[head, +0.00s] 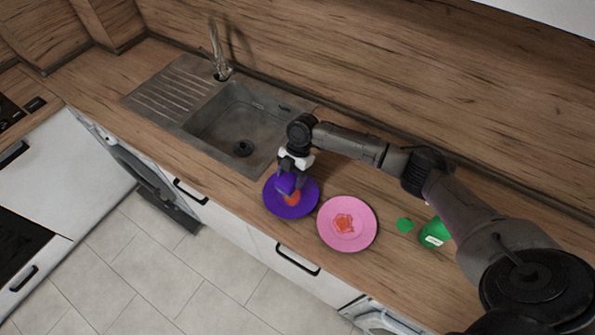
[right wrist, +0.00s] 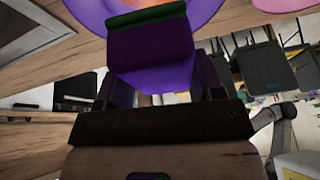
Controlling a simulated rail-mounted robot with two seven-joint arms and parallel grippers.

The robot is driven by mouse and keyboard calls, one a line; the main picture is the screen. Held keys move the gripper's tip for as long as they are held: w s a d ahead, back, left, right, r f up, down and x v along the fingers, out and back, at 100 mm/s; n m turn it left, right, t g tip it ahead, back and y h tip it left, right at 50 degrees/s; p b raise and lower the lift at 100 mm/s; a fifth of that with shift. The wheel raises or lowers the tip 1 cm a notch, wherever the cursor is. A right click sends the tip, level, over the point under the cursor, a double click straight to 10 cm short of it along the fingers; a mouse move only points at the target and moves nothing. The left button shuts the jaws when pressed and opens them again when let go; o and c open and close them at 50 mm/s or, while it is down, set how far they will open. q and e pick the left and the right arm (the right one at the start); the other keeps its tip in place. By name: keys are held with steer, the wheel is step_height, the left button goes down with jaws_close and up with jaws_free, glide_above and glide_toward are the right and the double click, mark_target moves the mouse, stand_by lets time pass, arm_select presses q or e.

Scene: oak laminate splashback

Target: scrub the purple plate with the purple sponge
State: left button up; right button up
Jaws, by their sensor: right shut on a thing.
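The purple plate (head: 276,208) lies on the wooden counter to the right of the sink, with an orange-red stain (head: 292,198) on it. My right gripper (head: 286,182) is over the plate, shut on the purple sponge (head: 285,184). In the right wrist view the sponge (right wrist: 152,62) sits between the fingers, with a dark green layer on its far end, close to the plate's rim (right wrist: 90,18). Whether the sponge touches the plate is hard to tell. My left gripper does not show.
A pink plate (head: 338,242) with a red stain lies close to the right of the purple plate.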

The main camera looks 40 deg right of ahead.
steer(key=shift+f, duration=0.4)
step_height(320, 180, down, 3)
steer(key=b, duration=0.3)
steer(key=shift+r, duration=0.2)
steer(key=shift+f+b, duration=0.75)
steer(key=shift+f, duration=0.25)
steer(key=shift+f, duration=0.25)
steer(key=shift+f+b, duration=0.5)
steer(key=shift+w, duration=0.15)
